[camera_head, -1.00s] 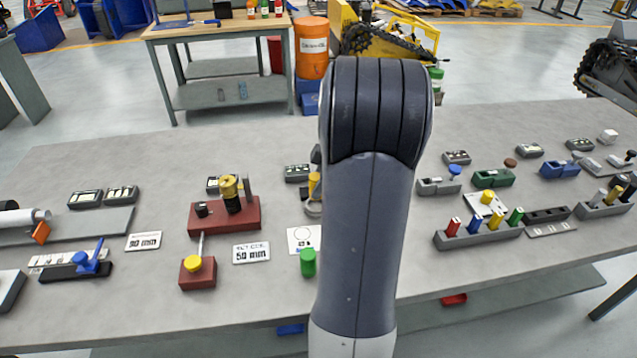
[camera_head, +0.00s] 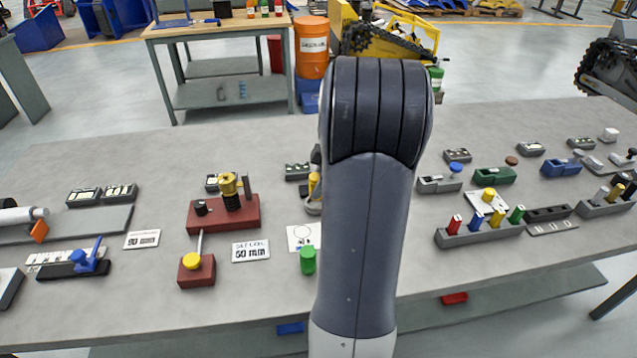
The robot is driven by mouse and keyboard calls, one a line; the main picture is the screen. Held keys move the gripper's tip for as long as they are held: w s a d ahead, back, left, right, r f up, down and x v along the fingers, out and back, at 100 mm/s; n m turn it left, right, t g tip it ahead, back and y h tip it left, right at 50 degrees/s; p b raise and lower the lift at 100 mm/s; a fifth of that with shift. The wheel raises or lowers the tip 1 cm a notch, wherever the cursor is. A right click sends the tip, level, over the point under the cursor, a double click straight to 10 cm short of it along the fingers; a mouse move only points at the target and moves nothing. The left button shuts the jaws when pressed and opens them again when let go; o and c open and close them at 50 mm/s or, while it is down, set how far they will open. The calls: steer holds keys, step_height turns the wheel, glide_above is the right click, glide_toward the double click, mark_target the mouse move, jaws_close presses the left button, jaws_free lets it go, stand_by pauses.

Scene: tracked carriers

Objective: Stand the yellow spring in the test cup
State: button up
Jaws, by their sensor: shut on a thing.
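My arm stands upright through the middle of the view, and my gripper is hidden behind it. Just left of the arm, a small yellow piece (camera_head: 314,184) shows above a pale rounded part (camera_head: 313,207). Both are partly covered by the arm, so I cannot tell whether they are the yellow spring and the test cup, or whether my gripper touches them. A red-based fixture (camera_head: 245,217) with a brass-topped post stands to their left. On the right, a grey rack (camera_head: 470,238) holds red, blue, yellow and green pieces, including a yellow one (camera_head: 497,217).
A green cylinder (camera_head: 308,261) stands near the table's front, left of my arm. A small red block with a yellow knob (camera_head: 191,262) and a 50 mm card (camera_head: 251,251) are further left. Several small grey, green and blue blocks stand at right. The back left tabletop is clear.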

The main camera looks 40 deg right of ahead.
mark_target(315, 176)
steer(key=shift+f+b, duration=1.3)
steer(key=shift+f, duration=0.1)
stand_by(0.4)
steer(key=o, duration=1.1)
steer(key=shift+c, duration=0.2)
steer(key=shift+o, duration=0.5)
steer(key=o, duration=0.4)
steer(key=shift+r, duration=0.15)
steer(key=shift+r+p, duration=2.35)
steer(key=shift+r, duration=1.1)
